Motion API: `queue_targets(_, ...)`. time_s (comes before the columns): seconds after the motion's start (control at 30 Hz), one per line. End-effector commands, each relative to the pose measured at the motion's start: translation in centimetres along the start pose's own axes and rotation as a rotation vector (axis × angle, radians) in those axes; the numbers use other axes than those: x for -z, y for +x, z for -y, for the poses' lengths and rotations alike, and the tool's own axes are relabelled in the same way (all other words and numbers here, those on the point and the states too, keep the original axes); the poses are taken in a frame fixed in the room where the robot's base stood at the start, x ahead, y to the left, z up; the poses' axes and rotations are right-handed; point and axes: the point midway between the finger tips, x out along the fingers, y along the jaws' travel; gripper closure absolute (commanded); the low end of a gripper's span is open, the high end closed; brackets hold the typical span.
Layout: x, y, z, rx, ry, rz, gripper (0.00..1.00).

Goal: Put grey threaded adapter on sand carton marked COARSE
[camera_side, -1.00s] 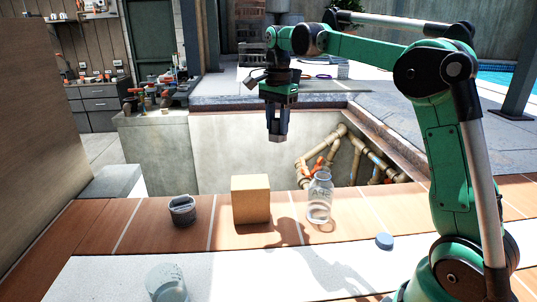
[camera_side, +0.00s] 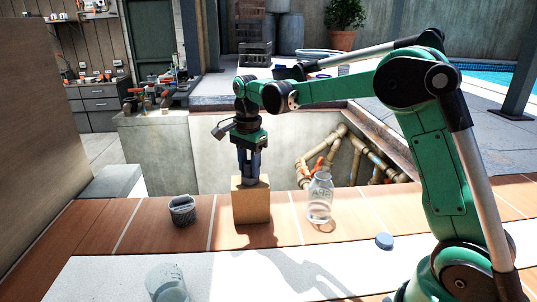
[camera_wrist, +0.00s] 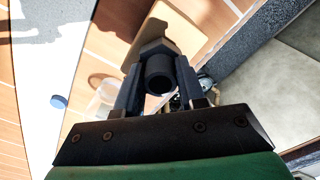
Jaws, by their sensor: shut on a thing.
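My gripper (camera_side: 249,176) points down and is shut on the grey threaded adapter (camera_wrist: 159,72), a dark tube with a lighter hexagonal collar, seen between the fingers in the wrist view. In the side view the fingers are right above the tan sand carton (camera_side: 251,207), and the adapter is hard to make out there. The carton top also shows beyond the adapter in the wrist view (camera_wrist: 190,22). I cannot tell whether the adapter touches the carton top. No COARSE marking is readable.
A clear bottle (camera_side: 319,199) stands right of the carton and a dark grey cup (camera_side: 182,210) stands left. A blue cap (camera_side: 384,241) and a clear beaker (camera_side: 166,283) are nearer the front. Behind lies the open pit with pipes (camera_side: 345,155).

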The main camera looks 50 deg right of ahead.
Motion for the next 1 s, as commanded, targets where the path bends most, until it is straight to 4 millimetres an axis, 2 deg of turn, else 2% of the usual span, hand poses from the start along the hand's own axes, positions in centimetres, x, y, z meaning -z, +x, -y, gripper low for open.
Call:
queue_targets(0.27,0.0,0.2,0.0,0.0,0.0,0.0,1.0)
queue_targets(0.3,0.0,0.3,0.0,0.0,0.0,0.0,0.6)
queue_targets(0.4,0.0,0.2,0.0,0.0,0.0,0.0,0.34)
queue_targets(0.67,0.0,0.1,0.0,0.0,0.0,0.0,0.34)
queue_targets(0.77,0.0,-0.5,0.0,0.0,0.0,0.0,0.34)
queue_targets(0.87,0.0,-1.8,0.0,0.0,0.0,0.0,0.34)
queue_targets(1.0,0.0,-4.6,0.0,0.0,0.0,0.0,0.34)
